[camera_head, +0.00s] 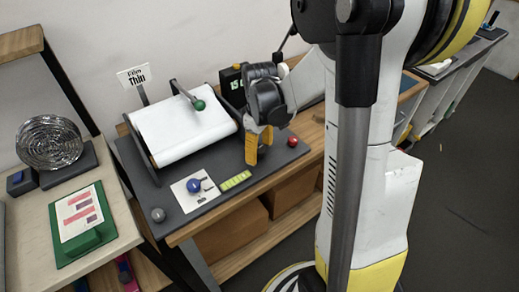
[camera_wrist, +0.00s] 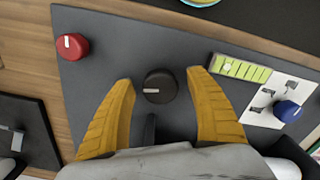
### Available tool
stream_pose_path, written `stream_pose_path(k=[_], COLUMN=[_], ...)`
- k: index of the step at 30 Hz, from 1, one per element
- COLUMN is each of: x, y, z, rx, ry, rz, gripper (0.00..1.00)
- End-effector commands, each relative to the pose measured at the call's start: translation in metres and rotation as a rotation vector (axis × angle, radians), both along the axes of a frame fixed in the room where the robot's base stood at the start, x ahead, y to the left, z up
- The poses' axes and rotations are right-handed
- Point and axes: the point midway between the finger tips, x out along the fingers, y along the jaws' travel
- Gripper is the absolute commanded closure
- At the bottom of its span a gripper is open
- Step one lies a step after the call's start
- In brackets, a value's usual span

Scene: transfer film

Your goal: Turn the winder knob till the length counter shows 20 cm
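A dark round knob (camera_wrist: 159,87) with a short white pointer mark sits on the grey machine base in the wrist view. My gripper (camera_wrist: 161,78) is open, with one yellow finger on each side of the knob and a visible gap to both. In the head view my gripper (camera_head: 259,146) points down over the right part of the base and hides the knob. The length counter (camera_head: 236,88) is a black box with green digits behind my arm. Its digits begin with 15; the rest is partly hidden by my arm.
A red knob (camera_head: 292,141) and a blue knob (camera_head: 193,186) stand on the same base (camera_head: 140,165). A white film roll (camera_head: 185,128) with a green-tipped lever (camera_head: 199,105) and a "Film Thin" sign (camera_head: 134,76) are at the left. A green strip (camera_head: 235,181) lies near the front.

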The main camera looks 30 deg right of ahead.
Motion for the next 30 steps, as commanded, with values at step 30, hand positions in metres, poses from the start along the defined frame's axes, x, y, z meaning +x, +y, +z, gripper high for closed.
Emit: stream_pose_path(k=[30], x=[0.0], y=[0.0], z=[0.118], rx=[0.0], ry=[0.0], rz=[0.0], gripper=[0.36])
